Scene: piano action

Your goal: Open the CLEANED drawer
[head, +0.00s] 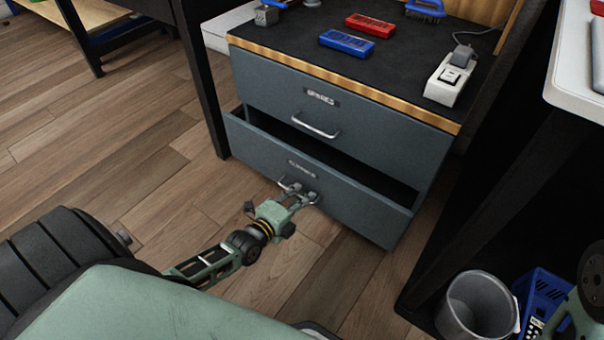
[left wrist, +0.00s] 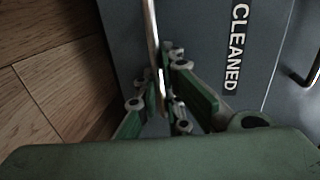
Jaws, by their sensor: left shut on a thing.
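The CLEANED drawer (head: 355,207) is the lower grey drawer of the cabinet in the head view. It stands partly open, with a dark gap above its front. Its CLEANED label (left wrist: 236,47) reads clearly in the left wrist view. My left gripper (head: 298,190) is shut on the drawer's metal handle (left wrist: 151,40), below the label. The fingers hide part of the handle. The inside of the drawer is too dark to make out. My right gripper is not in view.
The upper drawer (head: 370,137), with its own handle (head: 316,127), is shut. Red (head: 371,25) and blue (head: 347,42) trays and a white device (head: 449,78) sit on the cabinet top. A grey bin (head: 477,306) stands at lower right. Wooden floor (head: 110,150) is clear at left.

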